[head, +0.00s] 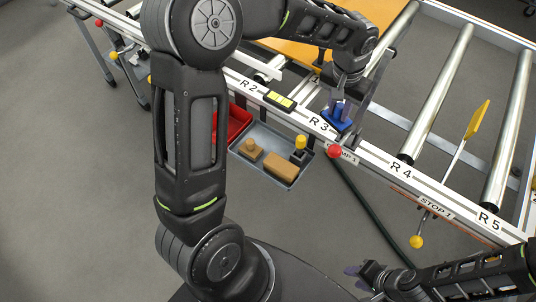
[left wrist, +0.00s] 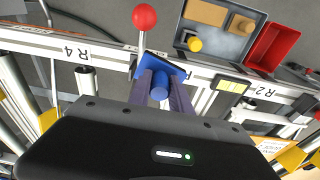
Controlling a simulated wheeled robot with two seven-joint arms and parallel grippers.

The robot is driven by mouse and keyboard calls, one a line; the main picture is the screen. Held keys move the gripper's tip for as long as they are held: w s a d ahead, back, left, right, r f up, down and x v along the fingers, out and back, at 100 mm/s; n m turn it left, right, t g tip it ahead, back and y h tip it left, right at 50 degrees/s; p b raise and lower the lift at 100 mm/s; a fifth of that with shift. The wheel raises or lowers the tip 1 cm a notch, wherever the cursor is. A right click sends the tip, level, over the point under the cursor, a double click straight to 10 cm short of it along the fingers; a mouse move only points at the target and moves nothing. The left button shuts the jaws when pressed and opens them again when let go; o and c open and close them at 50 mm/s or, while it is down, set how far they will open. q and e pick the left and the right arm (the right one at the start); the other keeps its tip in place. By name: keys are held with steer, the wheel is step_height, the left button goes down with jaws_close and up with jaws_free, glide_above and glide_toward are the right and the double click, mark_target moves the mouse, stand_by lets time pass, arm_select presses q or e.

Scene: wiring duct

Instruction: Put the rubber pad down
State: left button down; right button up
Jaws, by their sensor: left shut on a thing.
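The rubber pad (head: 336,124) looks like a blue plate with a round blue grip. It is at the rail near the R 3 label, left of R 4. My left gripper (head: 341,108) is shut on its grip from above. In the left wrist view the pad (left wrist: 172,69) shows between and beyond the fingers (left wrist: 160,92), slightly tilted. I cannot tell whether its underside touches the rail. My right gripper (head: 360,279) is low at the right, empty, with its fingers apart, far from the pad.
A red ball knob (head: 334,152) stands close to the pad. A grey tray (head: 272,139) with tan blocks and a yellow-topped piece hangs below the rail, beside a red bin (head: 237,121). A yellow-faced box (head: 280,100) sits on the rail. Steel rollers (head: 437,92) lie behind.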

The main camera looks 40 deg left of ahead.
arm_select(q)
steer(key=a+f+n+b, duration=0.1)
steer(key=a+f+b, duration=0.4)
steer(key=a+f, duration=0.3)
steer(key=n+b, duration=0.2)
steer(key=b, duration=0.2)
glide_above(270, 144)
step_height(270, 144, down, 5)
steer(key=shift+s, duration=0.2)
steer(key=shift+f, duration=3.1)
steer(key=shift+f, duration=0.1)
steer(key=shift+f, duration=1.75)
